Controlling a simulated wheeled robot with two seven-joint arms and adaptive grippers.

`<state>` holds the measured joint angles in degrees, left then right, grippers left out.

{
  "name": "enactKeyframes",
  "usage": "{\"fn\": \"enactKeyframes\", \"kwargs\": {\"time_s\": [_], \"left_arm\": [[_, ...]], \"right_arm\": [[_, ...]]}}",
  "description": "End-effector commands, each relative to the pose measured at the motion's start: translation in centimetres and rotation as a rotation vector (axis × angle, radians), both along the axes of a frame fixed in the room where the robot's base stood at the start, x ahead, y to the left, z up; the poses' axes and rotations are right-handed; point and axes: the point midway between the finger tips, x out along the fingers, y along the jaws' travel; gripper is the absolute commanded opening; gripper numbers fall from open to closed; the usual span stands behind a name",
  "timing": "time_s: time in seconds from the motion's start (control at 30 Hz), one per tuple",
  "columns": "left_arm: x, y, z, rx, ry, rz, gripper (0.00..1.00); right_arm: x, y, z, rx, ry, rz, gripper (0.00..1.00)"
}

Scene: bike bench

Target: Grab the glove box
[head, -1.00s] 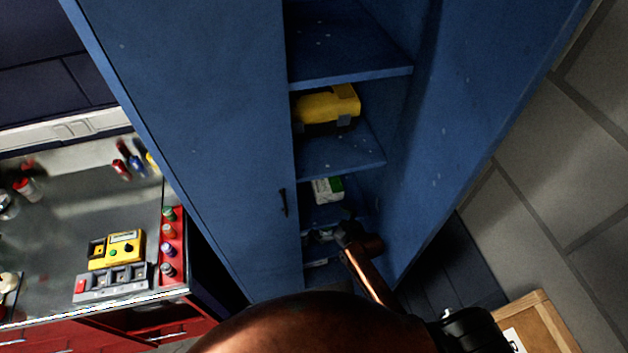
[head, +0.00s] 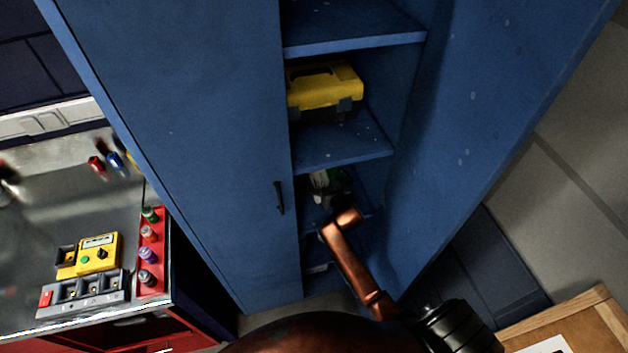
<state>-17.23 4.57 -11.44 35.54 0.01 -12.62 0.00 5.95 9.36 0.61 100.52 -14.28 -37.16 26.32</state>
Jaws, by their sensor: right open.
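The glove box, a small white and green box (head: 319,180), sits on a lower shelf inside the blue cabinet, below the yellow case. It is partly hidden by my right gripper. My right gripper (head: 331,190) is open, dark and in shadow. It reaches into the cabinet at the box's shelf and overlaps the box in the picture. I cannot tell whether its fingers are around the box or only in front of it. My left gripper is not in view.
A yellow case (head: 325,88) sits on the shelf above. The left cabinet door (head: 190,130) is shut, and a blue panel stands right of the opening. A workbench (head: 60,205) with a yellow device (head: 98,253) and bottles is at left. A wooden-framed board (head: 572,330) is at lower right.

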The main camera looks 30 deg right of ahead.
Motion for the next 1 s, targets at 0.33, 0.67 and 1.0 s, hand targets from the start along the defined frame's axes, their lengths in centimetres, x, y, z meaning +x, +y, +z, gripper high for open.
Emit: {"fn": "enactKeyframes", "kwargs": {"time_s": [0.33, 0.67, 1.0], "left_arm": [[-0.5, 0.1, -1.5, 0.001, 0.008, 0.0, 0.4], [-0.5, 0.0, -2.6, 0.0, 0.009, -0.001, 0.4], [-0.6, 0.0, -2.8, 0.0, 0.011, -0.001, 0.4]], "right_arm": [[0.9, -1.6, -2.2, -0.016, 0.038, -0.05, 1.0], [4.6, -3.0, -4.1, -0.017, 0.039, -0.049, 1.0], [5.8, -3.3, -4.5, -0.016, 0.037, -0.047, 1.0]]}}
